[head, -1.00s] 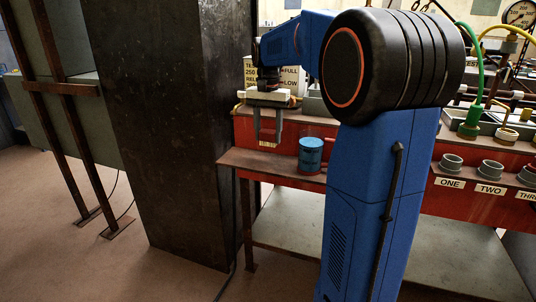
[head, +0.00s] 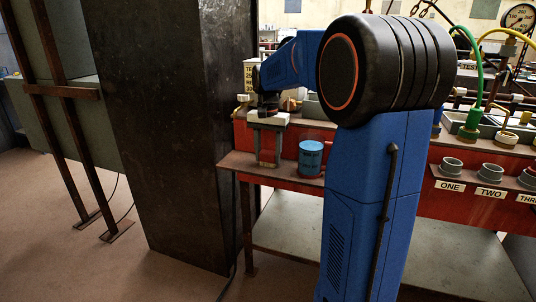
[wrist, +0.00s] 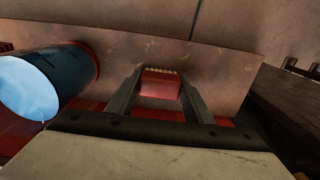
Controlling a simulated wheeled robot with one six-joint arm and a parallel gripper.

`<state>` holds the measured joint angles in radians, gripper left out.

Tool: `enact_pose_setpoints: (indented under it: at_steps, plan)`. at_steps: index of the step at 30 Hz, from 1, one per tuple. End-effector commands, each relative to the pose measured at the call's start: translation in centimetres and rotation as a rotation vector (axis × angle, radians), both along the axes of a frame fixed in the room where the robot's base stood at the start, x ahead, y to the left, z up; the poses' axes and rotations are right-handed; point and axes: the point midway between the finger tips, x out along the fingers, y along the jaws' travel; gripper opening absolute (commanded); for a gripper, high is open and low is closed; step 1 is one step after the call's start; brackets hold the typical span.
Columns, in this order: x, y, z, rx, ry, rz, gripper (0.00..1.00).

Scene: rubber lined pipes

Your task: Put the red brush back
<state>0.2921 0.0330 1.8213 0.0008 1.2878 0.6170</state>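The red brush (wrist: 160,84), a small red block with a row of pale bristles along its far edge, is at the brown shelf (wrist: 225,60) in the wrist view. My gripper (wrist: 161,75) points down there with one finger on each side of the brush. The fingers look spread about the brush's width, and I see no clear grip. In the head view my gripper (head: 268,164) is low over the left end of the shelf; the brush is hard to make out between the fingers.
A blue can (head: 311,158) stands just right of my gripper; it also shows at the left in the wrist view (wrist: 70,75). A dark steel column (head: 165,130) stands close on the left. Labelled pipe sockets (head: 490,172) line the bench at right.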

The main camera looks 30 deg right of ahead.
Motion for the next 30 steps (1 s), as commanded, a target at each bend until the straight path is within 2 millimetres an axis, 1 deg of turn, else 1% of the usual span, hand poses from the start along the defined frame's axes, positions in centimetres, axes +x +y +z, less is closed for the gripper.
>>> enact_pose_setpoints:
  at_steps: [1,2,3,10,14,17,20,24,30]
  plan:
    - [0.0,0.0,0.0,0.0,0.0,0.0,0.56]
    - [0.0,0.0,0.0,0.0,0.0,0.0,0.63]
    - [0.0,0.0,0.0,0.0,0.0,0.0,0.65]
    - [0.0,0.0,0.0,0.0,0.0,0.0,0.65]
    - [0.0,0.0,0.5,0.0,0.0,0.0,0.65]
    - [0.1,0.0,1.5,-0.001,-0.002,0.0,0.65]
    - [0.0,0.0,3.1,0.0,-0.003,0.0,0.65]
    - [0.1,0.0,6.0,0.0,-0.003,0.0,0.65]
    - [0.1,0.0,9.5,-0.001,-0.002,0.0,0.65]
